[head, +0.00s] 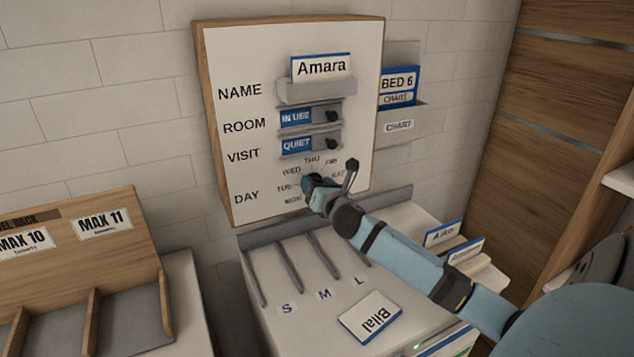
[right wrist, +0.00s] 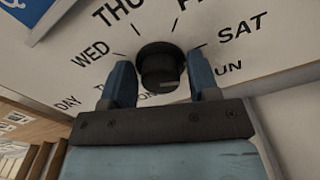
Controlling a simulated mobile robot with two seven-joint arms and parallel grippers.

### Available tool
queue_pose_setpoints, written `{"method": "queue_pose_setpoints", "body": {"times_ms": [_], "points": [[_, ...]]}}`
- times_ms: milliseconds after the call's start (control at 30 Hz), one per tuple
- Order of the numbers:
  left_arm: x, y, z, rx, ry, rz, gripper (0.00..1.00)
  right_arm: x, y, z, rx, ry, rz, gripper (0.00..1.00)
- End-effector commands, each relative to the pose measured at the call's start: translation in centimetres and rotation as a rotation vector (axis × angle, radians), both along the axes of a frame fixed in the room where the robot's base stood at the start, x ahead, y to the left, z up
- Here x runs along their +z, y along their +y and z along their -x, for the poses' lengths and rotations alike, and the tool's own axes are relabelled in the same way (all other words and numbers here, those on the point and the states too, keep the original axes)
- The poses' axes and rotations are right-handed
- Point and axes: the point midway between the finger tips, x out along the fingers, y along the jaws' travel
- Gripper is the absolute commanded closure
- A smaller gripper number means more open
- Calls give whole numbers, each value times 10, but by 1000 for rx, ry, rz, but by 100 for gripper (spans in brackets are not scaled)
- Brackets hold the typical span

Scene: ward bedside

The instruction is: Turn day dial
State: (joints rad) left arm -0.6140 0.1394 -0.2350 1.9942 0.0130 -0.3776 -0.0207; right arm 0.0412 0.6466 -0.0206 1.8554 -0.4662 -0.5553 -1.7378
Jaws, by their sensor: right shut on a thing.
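The day dial (right wrist: 160,60) is a round black knob on the white door board (head: 240,60), low down in the DAY row, ringed by day names. My right gripper (head: 314,184) is at the dial in the head view and mostly covers it. In the right wrist view the blue fingers of this gripper (right wrist: 164,80) stand on either side of the knob, shut on it. A small light mark shows on the knob's lower part; which day it points to, I cannot tell. My left gripper is not in view.
Above the dial are the VISIT slider (head: 311,145) at QUIET, the ROOM slider (head: 310,117) at IN USE and the Amara name card (head: 321,67). Below, a white cart top (head: 290,305) holds a Bilal card (head: 370,317). A wooden rack (head: 80,250) stands left.

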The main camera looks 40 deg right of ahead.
Motion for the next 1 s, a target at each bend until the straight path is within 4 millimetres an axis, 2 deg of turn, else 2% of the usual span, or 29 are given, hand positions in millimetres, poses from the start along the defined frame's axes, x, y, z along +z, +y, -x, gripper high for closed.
{"method": "queue_pose_setpoints", "body": {"times_ms": [500, 1000], "points": [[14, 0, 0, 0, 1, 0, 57, 0, -1, 1, -1, -113, -357, 69], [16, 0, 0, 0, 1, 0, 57, -1, -1, 1, 0, -143, -450, 69]]}}
